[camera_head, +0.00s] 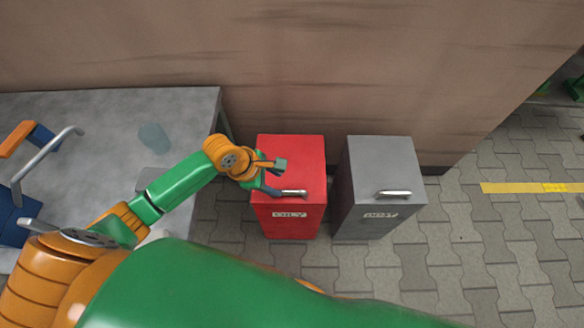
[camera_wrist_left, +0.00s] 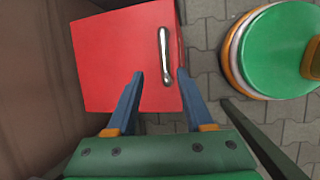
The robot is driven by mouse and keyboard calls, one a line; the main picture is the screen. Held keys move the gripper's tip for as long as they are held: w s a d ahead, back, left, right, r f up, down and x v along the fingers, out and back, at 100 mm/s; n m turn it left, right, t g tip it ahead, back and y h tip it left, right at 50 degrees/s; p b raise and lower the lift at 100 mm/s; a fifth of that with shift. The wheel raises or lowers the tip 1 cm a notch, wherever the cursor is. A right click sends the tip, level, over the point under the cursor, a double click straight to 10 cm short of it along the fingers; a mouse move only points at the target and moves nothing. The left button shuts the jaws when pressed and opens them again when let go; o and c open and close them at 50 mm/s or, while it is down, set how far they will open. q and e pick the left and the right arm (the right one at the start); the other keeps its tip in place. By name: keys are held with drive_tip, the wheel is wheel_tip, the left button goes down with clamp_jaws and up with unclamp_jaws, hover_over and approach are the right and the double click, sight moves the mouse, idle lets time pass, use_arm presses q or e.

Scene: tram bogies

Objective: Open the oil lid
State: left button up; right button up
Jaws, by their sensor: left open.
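The red bin labelled OILY (camera_head: 290,214) stands on the floor with its red lid (camera_head: 305,155) lying closed on top. A silver bar handle (camera_head: 292,193) sits near the lid's front edge. My left gripper (camera_head: 277,177) is open above the lid, close to the handle. In the left wrist view, the open fingers of the left gripper (camera_wrist_left: 160,75) lie on either side of the handle (camera_wrist_left: 165,58), with nothing clamped. Whether a finger touches the handle or lid cannot be told. My right gripper is not in view.
A grey bin (camera_head: 380,165) with its own silver handle stands just right of the red one, a narrow gap between. A grey table (camera_head: 100,115) is on the left. A brown wall (camera_head: 330,60) rises behind the bins.

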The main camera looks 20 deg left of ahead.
sight(287, 192)
use_arm(q)
drive_tip(key=b+x, duration=0.1)
drive_tip(key=x, duration=0.1)
drive_tip(key=b+x, duration=0.1)
drive_tip(key=s+b+x, duration=0.1)
drive_tip(key=x, duration=0.1)
drive_tip(key=shift+w+d+f, duration=0.1)
drive_tip(key=shift+d+f, duration=0.15)
drive_tip(key=shift+f, duration=0.1)
drive_tip(key=shift+w+d+f, duration=0.1)
drive_tip(key=shift+w+f, duration=0.05)
drive_tip(key=shift+f, duration=0.15)
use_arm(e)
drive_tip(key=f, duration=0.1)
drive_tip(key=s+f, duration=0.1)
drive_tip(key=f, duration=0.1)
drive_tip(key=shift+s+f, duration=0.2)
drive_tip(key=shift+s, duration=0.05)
use_arm(q)
drive_tip(key=shift+c, duration=0.3)
drive_tip(key=c, duration=0.7)
clamp_jaws()
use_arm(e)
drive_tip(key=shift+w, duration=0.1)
use_arm(q)
drive_tip(key=shift+r, duration=0.1)
